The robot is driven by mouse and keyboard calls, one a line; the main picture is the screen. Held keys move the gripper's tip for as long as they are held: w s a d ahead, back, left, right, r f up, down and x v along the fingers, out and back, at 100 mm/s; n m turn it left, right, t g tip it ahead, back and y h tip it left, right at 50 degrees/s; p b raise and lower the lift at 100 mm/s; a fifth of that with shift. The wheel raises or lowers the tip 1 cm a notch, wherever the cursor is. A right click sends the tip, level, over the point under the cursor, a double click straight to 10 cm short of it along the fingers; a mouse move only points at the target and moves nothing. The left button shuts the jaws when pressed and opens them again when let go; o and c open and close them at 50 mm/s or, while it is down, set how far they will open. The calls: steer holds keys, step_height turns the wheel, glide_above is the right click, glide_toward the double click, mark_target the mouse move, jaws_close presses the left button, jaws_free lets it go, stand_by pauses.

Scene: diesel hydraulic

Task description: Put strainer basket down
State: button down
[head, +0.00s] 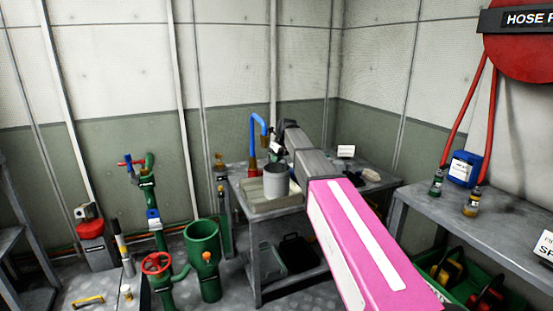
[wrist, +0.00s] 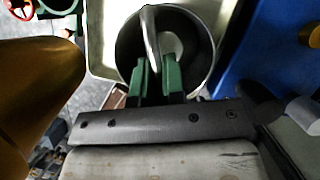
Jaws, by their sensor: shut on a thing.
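The strainer basket (head: 276,181) is a grey, open-topped cylinder at the metal table in the middle of the head view. It appears upright, over or in a pale beige tray (head: 252,207); I cannot tell whether its base touches the tray. In the wrist view I look down into the basket (wrist: 196,62), with its curved handle (wrist: 150,32) rising across the opening. My gripper (wrist: 153,75) has green fingertips shut on this handle at the near side of the rim. The pale tray (wrist: 101,35) shows beside the basket. In the head view my arm mostly hides the gripper.
A blue bent pipe (head: 257,128) stands just behind the basket. A large blue surface (wrist: 265,50) and a bronze rounded part (wrist: 38,85) are close in the wrist view. A white card (head: 346,151) stands on the table at right. A second bench (head: 490,205) is at right.

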steer(key=c, duration=1.2)
jaws_free()
steer(key=shift+f, duration=0.1)
steer(key=v, duration=1.2)
steer(key=s+d+f+n+g+h, duration=0.1)
steer(key=s+d+f+n, duration=0.4)
steer(key=s+f+n, duration=0.4)
steer(key=s+d+f+n+g+h, duration=0.1)
steer(key=s+d+f+n, duration=0.4)
steer(key=s+f+n, duration=0.4)
steer(key=s+d+f+n+g+h, duration=0.1)
steer(key=s+d+f+n, duration=0.5)
steer(key=s+f, duration=1)
step_height(320, 180, down, 3)
steer(key=n, duration=0.3)
steer(key=shift+s, duration=0.4)
steer(key=shift+r, duration=0.1)
